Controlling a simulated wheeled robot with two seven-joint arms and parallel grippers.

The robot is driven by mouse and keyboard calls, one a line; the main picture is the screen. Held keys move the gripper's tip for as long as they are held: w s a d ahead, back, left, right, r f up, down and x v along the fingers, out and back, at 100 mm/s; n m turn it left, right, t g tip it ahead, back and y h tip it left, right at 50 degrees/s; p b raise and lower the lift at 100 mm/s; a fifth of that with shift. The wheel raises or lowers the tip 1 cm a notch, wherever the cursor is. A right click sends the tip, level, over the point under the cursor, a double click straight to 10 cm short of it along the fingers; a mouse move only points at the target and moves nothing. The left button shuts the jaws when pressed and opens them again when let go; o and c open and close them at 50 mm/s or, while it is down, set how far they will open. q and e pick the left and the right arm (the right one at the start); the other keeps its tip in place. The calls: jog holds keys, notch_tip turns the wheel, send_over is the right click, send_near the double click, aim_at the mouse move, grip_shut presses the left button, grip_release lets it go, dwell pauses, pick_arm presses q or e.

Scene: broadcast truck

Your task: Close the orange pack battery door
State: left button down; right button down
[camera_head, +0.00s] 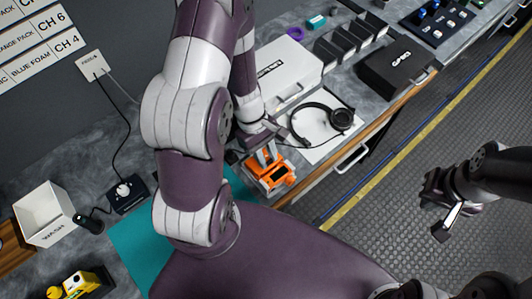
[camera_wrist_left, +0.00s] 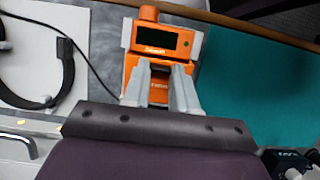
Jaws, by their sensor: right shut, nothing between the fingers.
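The orange pack (camera_head: 268,176) lies on the grey counter near its front edge. In the left wrist view the orange pack (camera_wrist_left: 158,45) shows a dark display and a round orange knob. My left gripper (camera_head: 266,153) is right at the pack. In the left wrist view the fingers of my left gripper (camera_wrist_left: 161,72) stand apart, with a narrow orange part of the pack between them. I cannot tell whether they touch it. The battery door cannot be made out clearly; the fingers hide part of the pack. My right gripper (camera_head: 447,212) is shut and empty over the floor.
A headset (camera_head: 322,122) lies on a white sheet beside the pack. A white case (camera_head: 285,72) and a black box (camera_head: 397,67) stand behind. A teal mat (camera_head: 139,246) is left of the pack; my left arm covers part of it.

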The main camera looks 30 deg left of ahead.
pick_arm(q)
jog(key=shift+s+d+f+t+y+b, duration=0.1)
jog(key=shift+d+f+t+y+b, duration=0.3)
jog(key=shift+y, duration=0.3)
jog(key=shift+s+d+f+t+y, duration=0.15)
jog(key=shift+d+f+t+y, duration=0.15)
jog(key=shift+y, duration=0.4)
jog(key=shift+a, duration=0.1)
jog(key=c, duration=0.9)
grip_release()
jog(key=r+p, duration=0.3)
jog(key=r, duration=0.1)
jog(key=a+r+p, duration=0.1)
jog(key=r+p, duration=0.2)
jog(key=r, duration=0.1)
jog(key=r+p, duration=0.3)
jog(key=r, duration=0.1)
jog(key=shift+w+a+r, duration=0.15)
jog(key=shift+w+r, duration=0.15)
jog(key=shift+r, duration=0.05)
